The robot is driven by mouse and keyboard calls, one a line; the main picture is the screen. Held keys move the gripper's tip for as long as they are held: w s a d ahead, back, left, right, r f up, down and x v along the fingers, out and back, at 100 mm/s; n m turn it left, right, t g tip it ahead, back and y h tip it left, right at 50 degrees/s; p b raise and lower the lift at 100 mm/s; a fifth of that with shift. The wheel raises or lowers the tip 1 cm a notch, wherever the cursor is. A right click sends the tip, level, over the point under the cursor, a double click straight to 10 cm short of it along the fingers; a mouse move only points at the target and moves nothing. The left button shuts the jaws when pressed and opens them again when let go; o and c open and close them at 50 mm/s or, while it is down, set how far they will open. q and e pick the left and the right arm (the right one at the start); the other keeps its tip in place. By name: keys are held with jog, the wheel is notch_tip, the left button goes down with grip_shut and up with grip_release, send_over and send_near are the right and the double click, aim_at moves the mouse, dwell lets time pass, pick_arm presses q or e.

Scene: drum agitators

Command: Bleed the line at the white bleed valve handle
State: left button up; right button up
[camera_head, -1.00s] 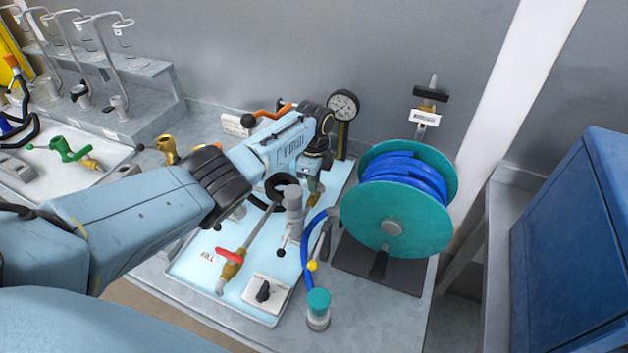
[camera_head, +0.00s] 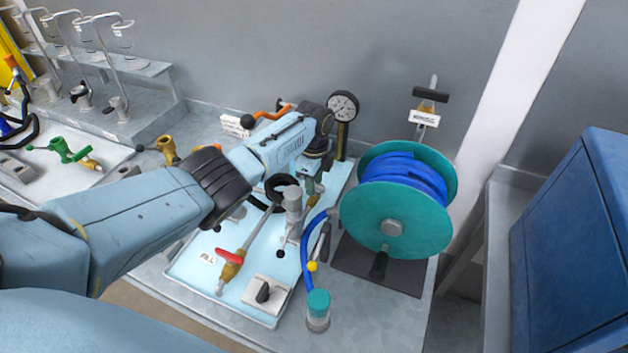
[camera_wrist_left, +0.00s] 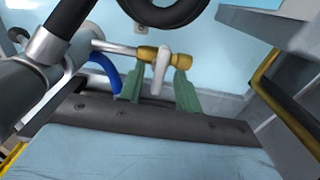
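The white bleed valve handle (camera_wrist_left: 161,70) shows in the left wrist view, on a brass valve body (camera_wrist_left: 146,53) at the end of a metal pipe. My left gripper (camera_wrist_left: 158,85) has its two green fingers on either side of the handle, with narrow gaps visible, so it looks open around it. In the head view my left gripper (camera_head: 313,185) points down over the far right part of the light blue tray (camera_head: 205,268). There the white handle is hidden or too small to make out. My right gripper is not in view.
A teal reel with blue hose (camera_head: 395,215) stands close on the right. A pressure gauge (camera_head: 342,106) stands behind my gripper. A grey post (camera_head: 292,210), a red-handled brass valve (camera_head: 230,262) and a teal-capped jar (camera_head: 318,308) are in front. A blue cabinet (camera_head: 575,240) is far right.

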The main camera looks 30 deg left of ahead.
pick_arm(q)
notch_tip(320, 180, up, 13)
jog(key=p, duration=0.1)
jog(key=shift+r, duration=0.2)
dwell(0.7)
